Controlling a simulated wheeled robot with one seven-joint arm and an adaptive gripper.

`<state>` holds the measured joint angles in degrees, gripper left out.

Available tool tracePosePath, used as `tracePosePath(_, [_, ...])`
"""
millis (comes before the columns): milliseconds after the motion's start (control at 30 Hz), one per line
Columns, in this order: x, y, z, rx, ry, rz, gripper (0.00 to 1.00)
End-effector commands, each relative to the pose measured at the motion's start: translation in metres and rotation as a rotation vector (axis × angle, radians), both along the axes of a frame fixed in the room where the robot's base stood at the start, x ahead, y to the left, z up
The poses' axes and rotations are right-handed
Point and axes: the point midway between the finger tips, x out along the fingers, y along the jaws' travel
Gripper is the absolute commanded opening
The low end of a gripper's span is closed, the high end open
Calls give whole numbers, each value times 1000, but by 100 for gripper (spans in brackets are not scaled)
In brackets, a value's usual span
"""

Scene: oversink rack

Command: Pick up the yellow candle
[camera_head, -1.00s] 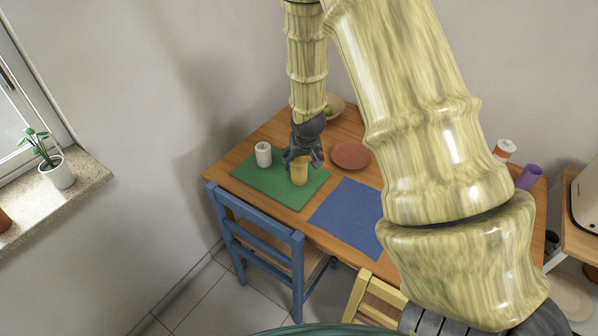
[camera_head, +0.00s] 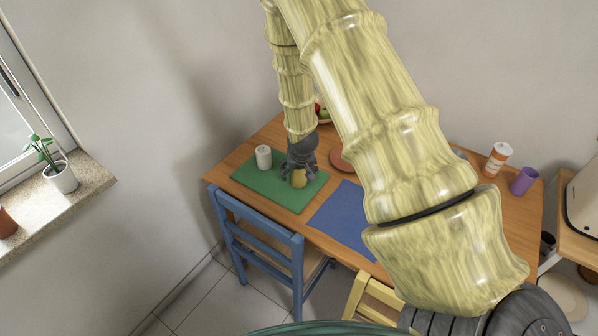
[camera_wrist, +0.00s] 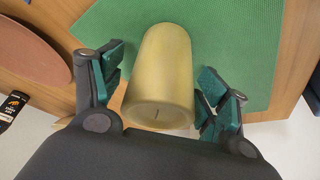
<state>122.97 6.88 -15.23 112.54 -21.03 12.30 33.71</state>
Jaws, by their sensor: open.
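The yellow candle (camera_head: 299,179) stands on the green placemat (camera_head: 257,183) on the wooden table. In the wrist view the candle (camera_wrist: 163,75) is a pale yellow cylinder with its wick end toward me. My gripper (camera_head: 299,172) is over the candle, pointing down. In the wrist view my gripper (camera_wrist: 160,88) is open, with one finger on each side of the candle. A narrow gap shows at the left finger; the right fingertip is very close to the candle, and I cannot tell whether it touches.
A white candle (camera_head: 263,157) stands on the mat to the left. A blue placemat (camera_head: 343,217) and a terracotta plate (camera_head: 339,163) lie to the right. A fruit bowl (camera_head: 325,118) is behind. A blue chair (camera_head: 262,243) stands at the table's front.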

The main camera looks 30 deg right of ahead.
Motion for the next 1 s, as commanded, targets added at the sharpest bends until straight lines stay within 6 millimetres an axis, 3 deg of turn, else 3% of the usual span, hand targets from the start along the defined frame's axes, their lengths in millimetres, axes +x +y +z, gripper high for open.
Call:
tracePosePath(200, [5,-2,-13,0,0,0,74])
tracePosePath(533, [6,-3,-16,0,-1,-1,74])
tracePosePath(833, [6,-3,-16,0,-1,-1,20])
tracePosePath(1000, [6,-3,-16,0,-1,-1,19])
